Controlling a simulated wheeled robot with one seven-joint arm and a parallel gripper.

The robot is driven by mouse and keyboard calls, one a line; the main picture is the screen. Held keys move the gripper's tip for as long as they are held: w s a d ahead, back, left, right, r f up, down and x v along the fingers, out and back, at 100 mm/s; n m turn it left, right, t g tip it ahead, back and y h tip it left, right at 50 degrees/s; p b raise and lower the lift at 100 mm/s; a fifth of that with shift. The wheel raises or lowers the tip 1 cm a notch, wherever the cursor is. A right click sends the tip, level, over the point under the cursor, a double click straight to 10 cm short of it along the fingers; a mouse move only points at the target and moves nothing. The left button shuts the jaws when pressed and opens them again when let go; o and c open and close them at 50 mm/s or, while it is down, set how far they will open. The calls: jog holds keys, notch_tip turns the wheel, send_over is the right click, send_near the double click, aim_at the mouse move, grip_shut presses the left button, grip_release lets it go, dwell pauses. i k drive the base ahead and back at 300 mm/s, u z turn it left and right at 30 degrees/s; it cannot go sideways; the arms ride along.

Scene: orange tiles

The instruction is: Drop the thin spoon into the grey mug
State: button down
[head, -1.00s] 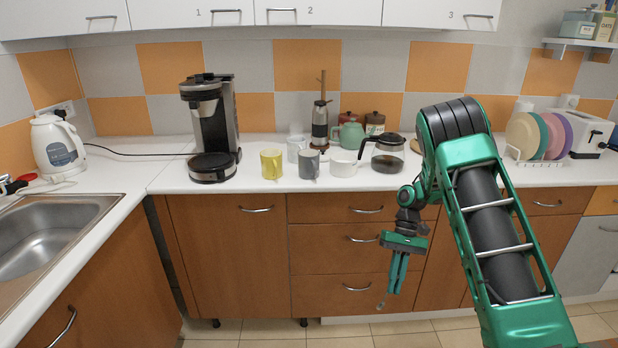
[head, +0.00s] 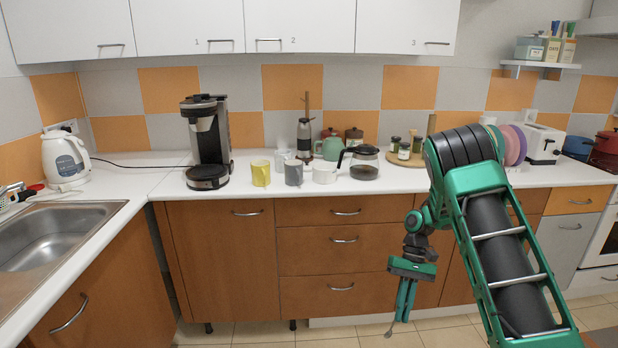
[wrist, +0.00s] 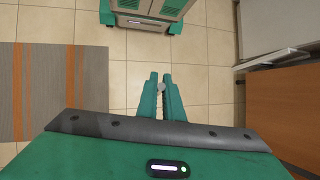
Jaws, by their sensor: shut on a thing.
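The grey mug (head: 293,173) stands upright on the white counter, between a yellow mug (head: 261,173) and a white mug (head: 324,174). My gripper (head: 402,313) points down in front of the drawers, below counter level and to the right of the grey mug. It is shut on the thin spoon (head: 390,331), whose end hangs below the fingertips. In the wrist view, a small grey end of the spoon (wrist: 159,87) shows between the fingertips (wrist: 160,82); the rest is hidden. The inside of the grey mug cannot be seen.
A coffee maker (head: 207,140) stands left of the mugs. A glass coffee pot (head: 364,165) stands to their right, and a grinder (head: 304,138) behind. The counter's front edge and drawers (head: 330,240) lie between my gripper and the mugs. The counter strip before the mugs is clear.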

aim_at(296, 184)
jog(key=z, duration=0.25)
jog(key=i, duration=1.05)
jog(key=u, duration=0.35)
